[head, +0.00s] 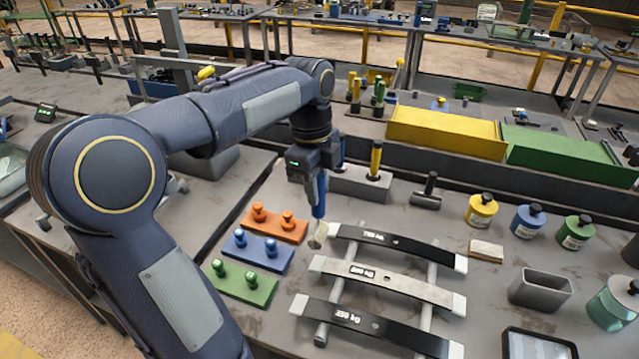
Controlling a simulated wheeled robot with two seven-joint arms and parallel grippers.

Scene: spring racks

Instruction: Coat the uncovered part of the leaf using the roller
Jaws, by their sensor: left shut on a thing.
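My left gripper (318,172) is shut on the blue handle of a roller (319,197) and points it downward. The roller's pale head (318,236) is at the left end of the far leaf, and I cannot tell whether it touches. The far leaf (390,245) is dark with pale ends. The near leaf (385,331) is dark with pale ends. All three lie across two grey rails (431,262). My right gripper is out of view.
Orange (270,230), blue (273,260) and green (255,289) peg plates lie left of the leaves. Yellow (481,210), blue (528,221) and green (575,233) jars stand right. A grey open box (540,290) and a holder block (360,187) with a yellow-handled tool are nearby.

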